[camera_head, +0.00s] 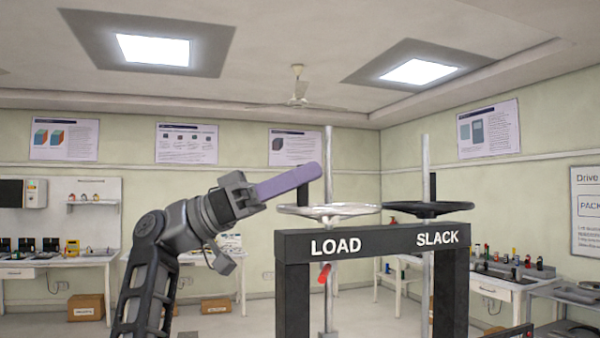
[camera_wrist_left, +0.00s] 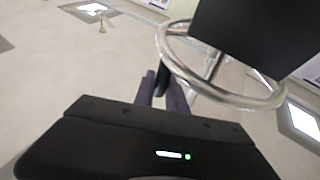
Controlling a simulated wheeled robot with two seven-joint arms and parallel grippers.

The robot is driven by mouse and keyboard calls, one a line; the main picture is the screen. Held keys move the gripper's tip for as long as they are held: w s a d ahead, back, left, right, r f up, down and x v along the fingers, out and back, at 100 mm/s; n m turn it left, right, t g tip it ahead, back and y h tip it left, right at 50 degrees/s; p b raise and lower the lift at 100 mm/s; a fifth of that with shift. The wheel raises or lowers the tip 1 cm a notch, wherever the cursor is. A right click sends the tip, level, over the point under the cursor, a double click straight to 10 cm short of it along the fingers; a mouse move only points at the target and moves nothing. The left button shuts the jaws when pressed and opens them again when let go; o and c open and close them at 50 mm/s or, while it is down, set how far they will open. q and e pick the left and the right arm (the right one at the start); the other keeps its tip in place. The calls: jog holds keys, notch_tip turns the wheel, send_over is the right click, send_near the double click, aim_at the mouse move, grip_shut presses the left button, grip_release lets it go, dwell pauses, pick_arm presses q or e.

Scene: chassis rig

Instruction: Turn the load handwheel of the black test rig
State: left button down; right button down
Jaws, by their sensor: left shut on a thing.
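The black test rig (camera_head: 375,241) stands at the centre right, with LOAD and SLACK lettered on its crossbeam. The silver load handwheel (camera_head: 345,210) lies flat above LOAD, around an upright metal screw. Its black handle (camera_head: 303,195) stands up from the left part of the rim. My left gripper (camera_head: 312,174) reaches in from the left with long purple fingers and is shut on this handle. In the left wrist view the handle (camera_wrist_left: 162,77) sits between the fingertips, and the silver rim (camera_wrist_left: 255,101) runs off to the right. My right gripper is out of view.
The black slack handwheel (camera_head: 428,210) with its own screw is close to the right. A red cylinder (camera_head: 324,273) hangs below LOAD. Benches with instruments stand along the left and right walls.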

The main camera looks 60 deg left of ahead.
pick_arm(q)
jog(key=shift+f+g+h, duration=0.1)
jog(key=shift+g+h, duration=0.3)
jog(key=c, duration=1.4)
grip_release()
jog(key=shift+o, duration=0.2)
jog(key=shift+d+t+y, duration=0.1)
jog(key=shift+t+y, duration=0.4)
jog(key=shift+y, duration=0.1)
